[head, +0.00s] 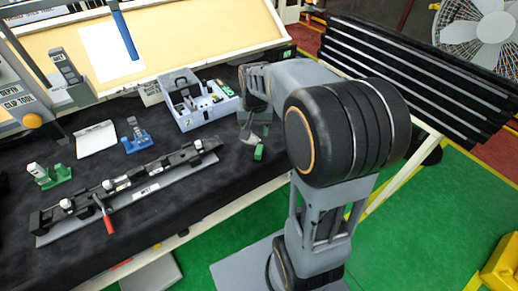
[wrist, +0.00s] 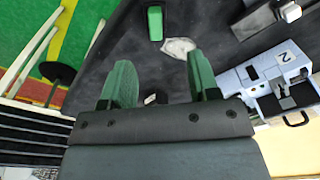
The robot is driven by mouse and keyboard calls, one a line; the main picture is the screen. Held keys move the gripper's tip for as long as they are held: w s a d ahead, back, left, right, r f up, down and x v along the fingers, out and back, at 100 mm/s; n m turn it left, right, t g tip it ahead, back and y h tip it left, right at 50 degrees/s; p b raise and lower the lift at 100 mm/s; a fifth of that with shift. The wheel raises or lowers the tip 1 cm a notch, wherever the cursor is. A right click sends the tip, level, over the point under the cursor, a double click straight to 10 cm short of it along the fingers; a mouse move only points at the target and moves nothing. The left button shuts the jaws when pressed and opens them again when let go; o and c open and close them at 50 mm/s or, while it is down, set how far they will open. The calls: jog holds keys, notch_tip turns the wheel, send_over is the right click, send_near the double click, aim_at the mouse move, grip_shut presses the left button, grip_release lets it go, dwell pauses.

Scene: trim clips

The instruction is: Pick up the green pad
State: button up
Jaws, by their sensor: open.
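The green pad (head: 259,152) is a small block lying on the black table cloth near its front edge. It also shows in the wrist view (wrist: 155,24), at the top, beyond my fingertips and apart from them. My gripper (wrist: 158,78) is open, its two dark green fingers spread with nothing held between them. In the head view my gripper (head: 253,118) hangs at the front right of the table, just behind the pad; its fingertips are hard to make out there.
A pale translucent scrap (wrist: 178,47) lies close to the pad. A grey-blue box (head: 200,111) with small parts stands to the left of my gripper. A long rail fixture (head: 130,188), a blue clip piece (head: 136,138) and a green clip piece (head: 50,177) are farther left.

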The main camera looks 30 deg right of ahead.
jog(key=w+d+f+m, duration=0.2)
jog(key=w+d, duration=0.1)
jog(key=p, duration=0.1)
send_over(259, 149)
jog(key=shift+g, duration=0.4)
notch_tip(259, 149, down, 8)
jog(key=shift+s+r, duration=0.1)
jog(key=shift+f+p, duration=0.95)
jog(key=shift+f, duration=1.95)
grip_shut()
jog(key=shift+r, duration=0.1)
